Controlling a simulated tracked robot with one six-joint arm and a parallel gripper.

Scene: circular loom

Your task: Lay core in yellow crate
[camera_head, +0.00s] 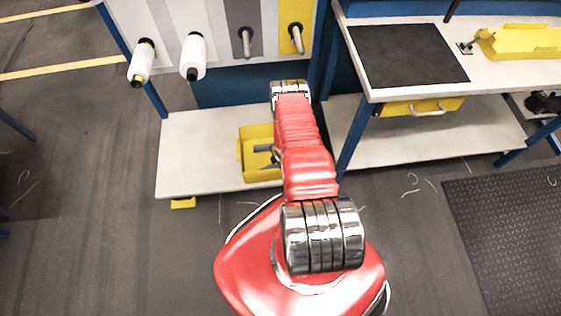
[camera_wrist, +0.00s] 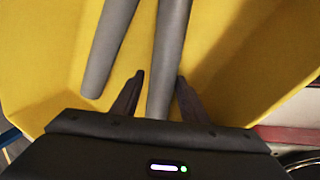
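The yellow crate (camera_head: 262,175) stands on the low white shelf, partly hidden by my arm; its yellow inside fills the wrist view (camera_wrist: 45,65). Two grey cores show in the wrist view, one at the left (camera_wrist: 106,48) and one in the middle (camera_wrist: 167,55). Both lie in or just over the crate; I cannot tell whether the middle one touches the bottom. My gripper (camera_wrist: 160,80) has its dark fingers apart on either side of the middle core's near end, with a visible gap at the left finger. In the head view the gripper is mostly hidden by my arm.
Above the shelf, a panel holds two white bobbins (camera_head: 193,57) on the left, a grey core (camera_head: 247,42) on a grey strip and another (camera_head: 297,38) on a yellow strip. A workbench with a black mat (camera_head: 407,55) stands at right. The shelf (camera_head: 195,150) is clear left of the crate.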

